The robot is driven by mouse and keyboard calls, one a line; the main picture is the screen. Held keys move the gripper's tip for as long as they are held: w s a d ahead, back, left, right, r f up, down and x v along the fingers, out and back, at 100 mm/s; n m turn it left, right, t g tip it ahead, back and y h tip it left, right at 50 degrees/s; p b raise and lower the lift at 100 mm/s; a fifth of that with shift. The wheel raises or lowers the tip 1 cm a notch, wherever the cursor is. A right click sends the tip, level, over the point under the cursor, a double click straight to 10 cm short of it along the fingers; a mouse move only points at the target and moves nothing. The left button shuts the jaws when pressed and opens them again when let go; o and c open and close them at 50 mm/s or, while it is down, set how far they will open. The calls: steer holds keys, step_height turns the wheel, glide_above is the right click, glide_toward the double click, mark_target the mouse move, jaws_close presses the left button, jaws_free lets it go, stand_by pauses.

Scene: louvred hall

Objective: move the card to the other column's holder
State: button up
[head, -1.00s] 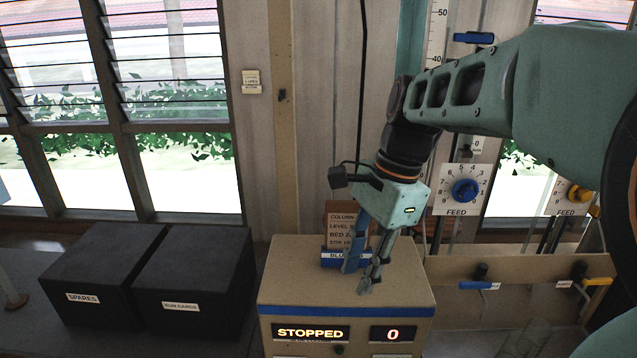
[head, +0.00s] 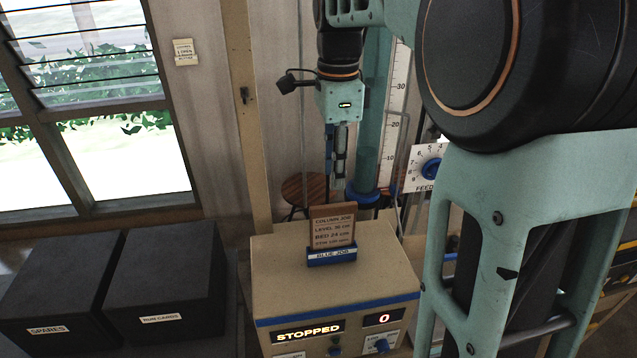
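The brown card (head: 333,230), headed "COLUMN JOB", stands upright in the blue holder (head: 331,256) labelled "BLUE JOB". The holder sits on top of the beige console (head: 280,262). My gripper (head: 335,188) hangs with its fingers pointing down, above the card in the picture and apparently behind it. Nothing shows between the fingers. They look close together from this angle, so I cannot tell whether they are open or shut. I cannot make out the other column's holder; my own arm covers much of the right side.
The console displays read "STOPPED" and "0". Black boxes marked SPARES (head: 50,295) and RUN CARDS (head: 160,280) stand at left. A teal column (head: 372,130) with a scale (head: 394,120) rises behind the console. A round wooden stool (head: 300,188) and a blue feed dial (head: 431,169) are nearby.

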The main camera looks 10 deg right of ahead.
mark_target(334, 205)
steer(key=shift+f+b, duration=3.95)
steer(key=shift+f, duration=1.05)
steer(key=shift+r, duration=0.1)
jaws_close()
